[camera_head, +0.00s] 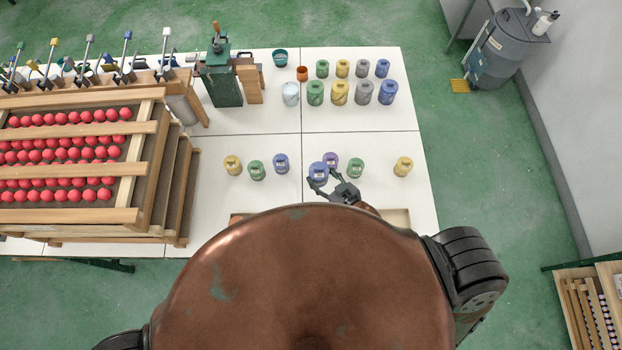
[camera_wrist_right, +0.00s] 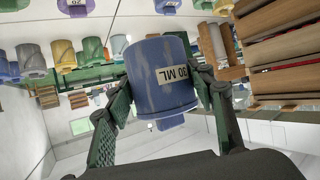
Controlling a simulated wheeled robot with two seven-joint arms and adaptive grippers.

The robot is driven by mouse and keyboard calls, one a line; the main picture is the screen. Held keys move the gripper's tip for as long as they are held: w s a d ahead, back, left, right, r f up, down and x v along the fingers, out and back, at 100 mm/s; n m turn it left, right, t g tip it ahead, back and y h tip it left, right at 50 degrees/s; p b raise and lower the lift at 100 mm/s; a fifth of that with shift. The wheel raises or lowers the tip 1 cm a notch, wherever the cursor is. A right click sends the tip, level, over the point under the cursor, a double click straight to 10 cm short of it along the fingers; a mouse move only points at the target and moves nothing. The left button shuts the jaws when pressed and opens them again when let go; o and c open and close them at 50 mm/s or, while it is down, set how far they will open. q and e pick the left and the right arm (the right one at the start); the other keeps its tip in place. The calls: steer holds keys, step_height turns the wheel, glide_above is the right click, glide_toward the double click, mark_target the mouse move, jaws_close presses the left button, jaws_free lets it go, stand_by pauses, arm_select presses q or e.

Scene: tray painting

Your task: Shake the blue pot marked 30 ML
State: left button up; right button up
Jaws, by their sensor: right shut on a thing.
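My right gripper (camera_head: 335,183) is shut on the blue pot (camera_head: 318,171), one finger on each side of it. In the right wrist view the blue pot (camera_wrist_right: 158,75) fills the middle between the green-padded fingers, and its pale label reads 30 ML, upside down in that picture. The pot seems to be off the table, but its height is hard to tell. Another blue pot (camera_head: 281,163) stands to the left of it, a purple pot (camera_head: 331,160) just behind it. My left gripper is not in view.
Green pots (camera_head: 257,170) and yellow pots (camera_head: 403,166) stand in the same row on the white table (camera_head: 380,146). More coloured pots stand in rows at the back. A wooden rack of red balls (camera_head: 75,150) is at the left. A shallow tray (camera_head: 396,217) lies at the front.

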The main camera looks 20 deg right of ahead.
steer(key=a, duration=0.3)
steer(key=shift+a+r, duration=0.1)
steer(key=shift+a, duration=0.2)
stand_by(1.1)
